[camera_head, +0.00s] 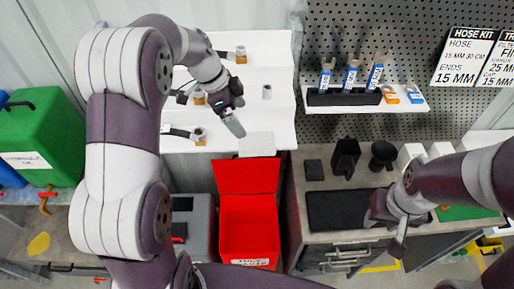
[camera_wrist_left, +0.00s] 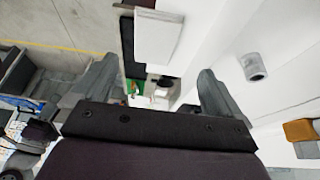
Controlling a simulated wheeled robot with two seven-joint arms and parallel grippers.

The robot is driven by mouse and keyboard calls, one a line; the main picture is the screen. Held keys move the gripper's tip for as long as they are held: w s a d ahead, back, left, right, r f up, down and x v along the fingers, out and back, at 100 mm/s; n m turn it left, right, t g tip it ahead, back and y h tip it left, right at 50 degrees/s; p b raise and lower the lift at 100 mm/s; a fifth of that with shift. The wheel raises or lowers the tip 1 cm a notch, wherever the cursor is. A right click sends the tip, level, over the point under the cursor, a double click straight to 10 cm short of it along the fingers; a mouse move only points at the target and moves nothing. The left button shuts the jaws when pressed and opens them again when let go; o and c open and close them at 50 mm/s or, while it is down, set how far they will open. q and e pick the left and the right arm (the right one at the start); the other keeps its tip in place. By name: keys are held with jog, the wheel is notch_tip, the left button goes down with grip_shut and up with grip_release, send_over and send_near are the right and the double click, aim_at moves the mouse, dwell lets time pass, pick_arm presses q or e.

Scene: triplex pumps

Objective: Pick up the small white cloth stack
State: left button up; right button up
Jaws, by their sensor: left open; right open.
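The small white cloth stack (camera_head: 257,144) lies at the front right edge of the white shelf, above the red bin. It also shows in the left wrist view (camera_wrist_left: 157,38), ahead of and between the fingers, near the top. My left gripper (camera_head: 234,127) is over the shelf, just up and left of the stack, apart from it. In the left wrist view the left gripper (camera_wrist_left: 155,90) has its two fingers spread wide with nothing between them. My right gripper (camera_head: 398,243) is open over the grey workbench at the right, with its fingers partly hidden.
The white shelf (camera_head: 270,52) carries small fittings and a grey cylinder (camera_head: 267,91). An open red bin (camera_head: 249,222) stands below the stack. The workbench (camera_head: 318,183) holds a black mat (camera_head: 335,210) and black holders. A pegboard (camera_head: 400,30) rises behind, with a tool rack (camera_head: 345,97).

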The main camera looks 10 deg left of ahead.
aim_at(254, 141)
pick_arm(q)
jog(key=b+x, duration=0.1)
jog(key=x, duration=0.2)
jog(key=shift+s+f+b, duration=0.2)
jog(key=shift+f+b, duration=0.15)
jog(key=shift+f, duration=0.05)
jog(key=shift+d+f, duration=0.15)
jog(key=shift+d, duration=0.1)
jog(key=d+f+p, duration=0.1)
jog(key=f+p, duration=0.1)
jog(key=p, duration=0.1)
jog(key=shift+s+d, duration=0.1)
jog(key=shift+d, duration=0.05)
jog(key=x, duration=0.2)
jog(key=shift+f, duration=0.45)
jog(key=c, duration=1)
pick_arm(e)
jog(key=shift+s+f, duration=0.1)
jog(key=shift+s, duration=0.05)
